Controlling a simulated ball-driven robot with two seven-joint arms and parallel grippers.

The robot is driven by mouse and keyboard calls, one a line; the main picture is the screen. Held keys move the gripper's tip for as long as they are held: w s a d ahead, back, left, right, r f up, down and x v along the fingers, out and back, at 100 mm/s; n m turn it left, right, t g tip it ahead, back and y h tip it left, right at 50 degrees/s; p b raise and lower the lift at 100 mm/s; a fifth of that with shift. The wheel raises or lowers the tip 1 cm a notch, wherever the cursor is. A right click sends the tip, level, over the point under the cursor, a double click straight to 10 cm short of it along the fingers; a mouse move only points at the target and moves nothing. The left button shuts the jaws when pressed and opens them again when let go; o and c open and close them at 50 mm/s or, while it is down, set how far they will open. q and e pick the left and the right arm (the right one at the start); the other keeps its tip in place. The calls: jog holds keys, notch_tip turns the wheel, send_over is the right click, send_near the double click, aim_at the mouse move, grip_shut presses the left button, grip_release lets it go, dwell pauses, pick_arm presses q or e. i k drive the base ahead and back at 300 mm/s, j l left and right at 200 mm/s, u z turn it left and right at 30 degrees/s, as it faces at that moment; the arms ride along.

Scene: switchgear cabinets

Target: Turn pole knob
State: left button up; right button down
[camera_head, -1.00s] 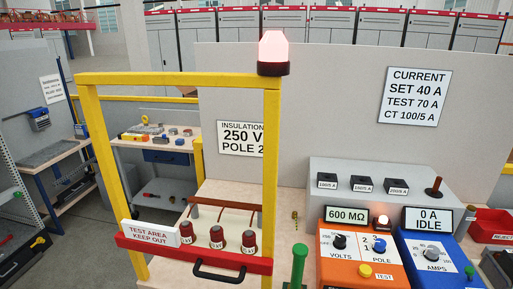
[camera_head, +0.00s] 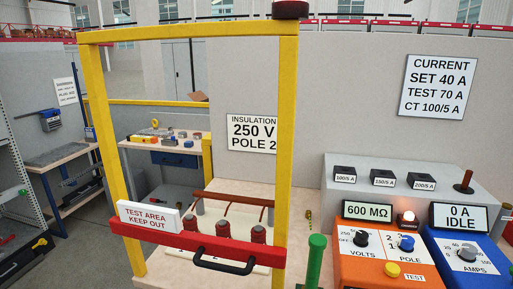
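The blue pole knob (camera_head: 406,243) sits on the sloped top of the orange insulation tester (camera_head: 372,268), right of the black volts knob (camera_head: 361,239). The numerals 2 and 1 show left of the pole knob; its exact pointing is too small to tell. The tester's display (camera_head: 367,211) reads 600 MΩ. A yellow test button (camera_head: 392,269) is below the knobs. A wall sign (camera_head: 252,132) reads insulation 250 V, pole 2. Neither of my grippers is in view.
A yellow gate frame (camera_head: 287,120) with a red bar (camera_head: 195,247) stands left of the tester. A green post (camera_head: 316,262) rises just left of the tester. The blue current unit (camera_head: 466,262), showing 0 A idle, is on the right. A lamp (camera_head: 407,218) glows behind the pole knob.

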aim_at(406, 243)
jog(key=l+z, duration=0.75)
jog(key=i+j, duration=0.05)
